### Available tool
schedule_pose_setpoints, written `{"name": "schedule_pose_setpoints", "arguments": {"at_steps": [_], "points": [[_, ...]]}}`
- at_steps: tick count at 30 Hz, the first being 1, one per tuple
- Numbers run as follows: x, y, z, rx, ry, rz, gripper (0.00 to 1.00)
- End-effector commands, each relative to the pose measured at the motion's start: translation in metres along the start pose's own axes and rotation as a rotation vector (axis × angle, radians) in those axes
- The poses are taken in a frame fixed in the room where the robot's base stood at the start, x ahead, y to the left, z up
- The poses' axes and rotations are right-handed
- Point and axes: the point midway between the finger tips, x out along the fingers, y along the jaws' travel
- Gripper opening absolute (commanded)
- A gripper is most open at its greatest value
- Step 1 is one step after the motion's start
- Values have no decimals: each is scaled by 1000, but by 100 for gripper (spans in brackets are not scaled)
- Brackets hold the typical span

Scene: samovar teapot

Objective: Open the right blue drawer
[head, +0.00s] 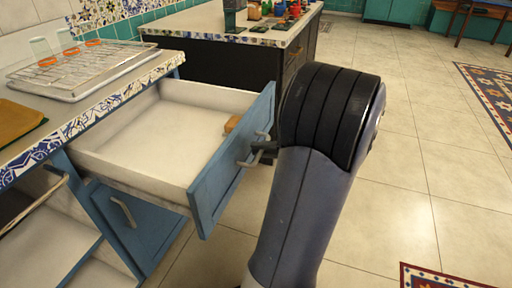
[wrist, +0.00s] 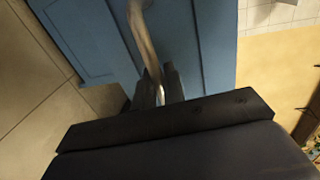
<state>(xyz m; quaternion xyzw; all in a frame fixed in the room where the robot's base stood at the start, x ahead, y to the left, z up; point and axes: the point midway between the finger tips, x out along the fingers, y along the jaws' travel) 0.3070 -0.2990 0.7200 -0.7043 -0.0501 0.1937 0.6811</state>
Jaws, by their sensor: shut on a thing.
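The blue drawer (head: 235,165) stands pulled far out from under the tiled counter in the head view. Its pale inside is visible, with a small tan block-like thing (head: 231,124) at the far side near the front panel. My gripper (head: 262,150) is at the outer face of the drawer front, mostly hidden behind my arm. In the wrist view, my gripper (wrist: 160,88) is shut on the metal drawer handle (wrist: 145,45), against the blue front panel (wrist: 90,35).
A blue door (head: 135,225) with a handle is below the drawer. The counter (head: 120,88) holds a tray with a wire rack (head: 75,65). A dark cabinet (head: 225,65) with items on top stands behind. Tiled floor (head: 420,180) is clear at right.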

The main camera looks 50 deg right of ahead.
Motion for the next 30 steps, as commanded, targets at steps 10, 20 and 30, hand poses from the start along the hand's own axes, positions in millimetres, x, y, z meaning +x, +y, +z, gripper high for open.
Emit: {"name": "schedule_pose_setpoints", "arguments": {"at_steps": [10,20,30], "points": [[0,1,1,1,-4,1,0],[0,0,0,0,-2,1,25],[-26,-2,-1,0,3,1,25]]}}
